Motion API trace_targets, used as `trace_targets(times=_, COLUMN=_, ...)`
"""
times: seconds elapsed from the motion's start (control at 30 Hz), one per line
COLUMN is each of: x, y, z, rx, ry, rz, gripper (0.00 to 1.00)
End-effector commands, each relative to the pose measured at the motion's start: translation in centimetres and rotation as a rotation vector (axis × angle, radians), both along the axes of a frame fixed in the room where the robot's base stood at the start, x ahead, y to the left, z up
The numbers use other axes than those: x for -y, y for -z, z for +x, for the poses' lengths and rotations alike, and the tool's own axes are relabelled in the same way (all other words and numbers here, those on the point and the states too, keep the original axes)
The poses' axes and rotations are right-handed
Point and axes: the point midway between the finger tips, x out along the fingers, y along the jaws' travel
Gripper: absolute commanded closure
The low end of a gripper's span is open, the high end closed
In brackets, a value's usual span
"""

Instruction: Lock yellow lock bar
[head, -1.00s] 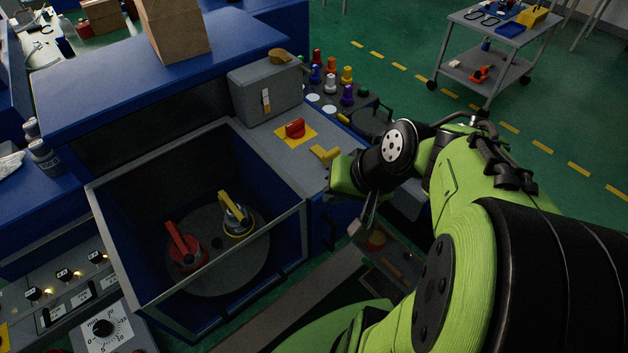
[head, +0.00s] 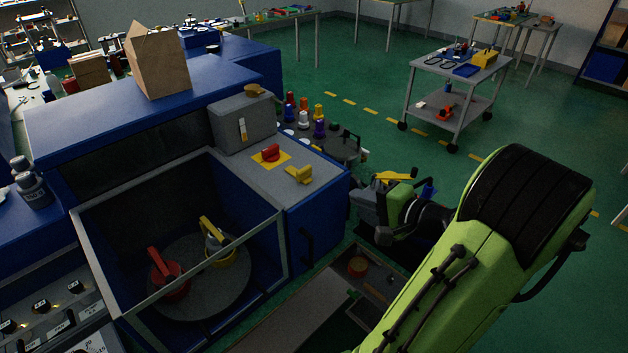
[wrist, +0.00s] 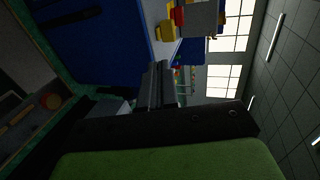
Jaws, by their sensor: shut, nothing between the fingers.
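Inside the open-topped, framed press chamber (head: 285,225), two handled fixtures stand on a grey round plate (head: 215,290). One has a yellow bar (head: 211,229) tilted up over a yellow-ringed base; the other has a red bar (head: 160,262) over a red base. A separate yellow handle (head: 299,174) sits on the grey panel top, right of a red knob (head: 271,153). I cannot tell for certain which yellow part is the lock bar. My gripper (head: 366,198) is right of the blue cabinet, apart from all of these. In the wrist view its fingers (wrist: 158,80) are together and empty.
A grey box (head: 242,122) stands behind the red knob. Several coloured knobs (head: 304,112) are beyond the panel. A yellow object (head: 397,174) shows just behind my gripper. A low tray (head: 372,285) lies below it. Green floor is free toward the cart (head: 455,95).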

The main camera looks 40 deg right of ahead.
Motion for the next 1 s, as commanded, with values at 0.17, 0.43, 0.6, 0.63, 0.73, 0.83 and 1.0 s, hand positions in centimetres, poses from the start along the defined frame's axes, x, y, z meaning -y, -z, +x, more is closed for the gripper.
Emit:
trace_targets(times=0.17, x=-0.3, y=1.0, z=3.0, rx=0.0, ry=-0.008, rz=0.0, gripper=1.0)
trace_targets(times=0.43, x=-0.4, y=2.8, z=8.7, rx=-0.001, ry=-0.008, rz=0.0, gripper=1.0)
trace_targets(times=0.6, x=-0.5, y=2.9, z=11.7, rx=-0.001, ry=-0.006, rz=-0.002, gripper=1.0)
trace_targets(times=0.63, x=-0.5, y=2.8, z=12.1, rx=-0.001, ry=-0.006, rz=-0.001, gripper=1.0)
trace_targets(times=0.73, x=-0.5, y=2.9, z=13.0, rx=-0.001, ry=-0.003, rz=-0.001, gripper=1.0)
trace_targets(times=0.83, x=-0.5, y=2.9, z=13.2, rx=-0.001, ry=-0.002, rz=0.0, gripper=1.0)
trace_targets(times=1.0, x=-0.4, y=2.9, z=13.2, rx=-0.001, ry=-0.002, rz=0.0, gripper=1.0)
